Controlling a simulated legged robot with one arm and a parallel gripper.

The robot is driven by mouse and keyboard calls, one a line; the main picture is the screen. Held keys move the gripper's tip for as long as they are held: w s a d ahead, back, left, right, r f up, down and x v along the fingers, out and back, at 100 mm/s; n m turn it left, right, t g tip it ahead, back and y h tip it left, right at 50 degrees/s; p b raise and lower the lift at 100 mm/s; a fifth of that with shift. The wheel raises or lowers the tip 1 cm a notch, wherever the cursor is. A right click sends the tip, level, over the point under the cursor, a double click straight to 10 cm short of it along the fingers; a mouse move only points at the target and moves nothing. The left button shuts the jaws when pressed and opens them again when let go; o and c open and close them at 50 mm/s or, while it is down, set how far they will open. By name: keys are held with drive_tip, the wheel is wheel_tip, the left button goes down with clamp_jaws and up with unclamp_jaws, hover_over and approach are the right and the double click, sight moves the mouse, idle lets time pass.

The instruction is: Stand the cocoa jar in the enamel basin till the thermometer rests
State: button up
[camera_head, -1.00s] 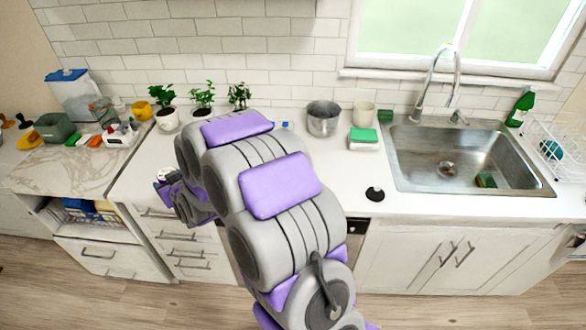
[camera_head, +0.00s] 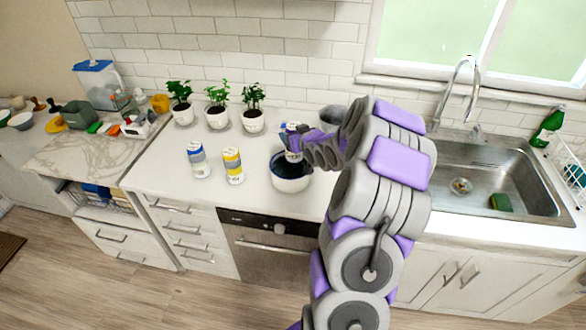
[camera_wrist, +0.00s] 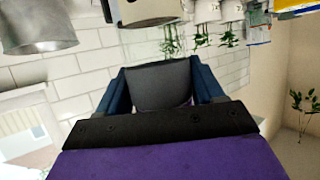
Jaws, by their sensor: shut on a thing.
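The basin (camera_head: 290,185) is white outside with a dark inside, and stands on the counter left of my arm. My gripper (camera_head: 294,150) is over the basin's far side, shut on a pale jar (camera_head: 291,128) whose upper part shows. The gripper hides the rest, and I cannot tell whether the jar touches the basin floor. In the wrist view my gripper (camera_wrist: 160,80) shows blue fingers on either side of a dark grey surface. I cannot make out a thermometer.
A blue-and-white can (camera_head: 198,160) and a yellow-and-white can (camera_head: 233,166) stand left of the basin. Several potted plants (camera_head: 217,110) line the wall behind. A metal pot (camera_wrist: 38,25) shows in the wrist view. The sink (camera_head: 500,175) is to the right. The counter's left front is clear.

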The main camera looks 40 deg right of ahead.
sight(287, 150)
wheel_tip(287, 150, down, 3)
drive_tip(key=shift+a+f+b, duration=0.1)
drive_tip(key=shift+a+b, duration=0.05)
drive_tip(key=shift+b, duration=0.15)
drive_tip(key=shift+w+a+f, duration=0.1)
drive_tip(key=shift+a+f, duration=0.75)
drive_tip(key=shift+a, duration=0.15)
drive_tip(key=shift+a+f, duration=0.2)
drive_tip(key=shift+a, duration=0.15)
drive_tip(key=f, duration=0.1)
drive_tip(key=d+f, duration=0.1)
drive_tip(key=d+f+b, duration=0.1)
drive_tip(key=shift+f, duration=0.4)
drive_tip(key=shift+d, duration=0.15)
drive_tip(key=o, duration=1.3)
drive_tip(key=shift+a+r, duration=0.2)
drive_tip(key=shift+a, duration=0.6)
drive_tip(key=shift+c, duration=0.2)
drive_tip(key=shift+d, duration=0.1)
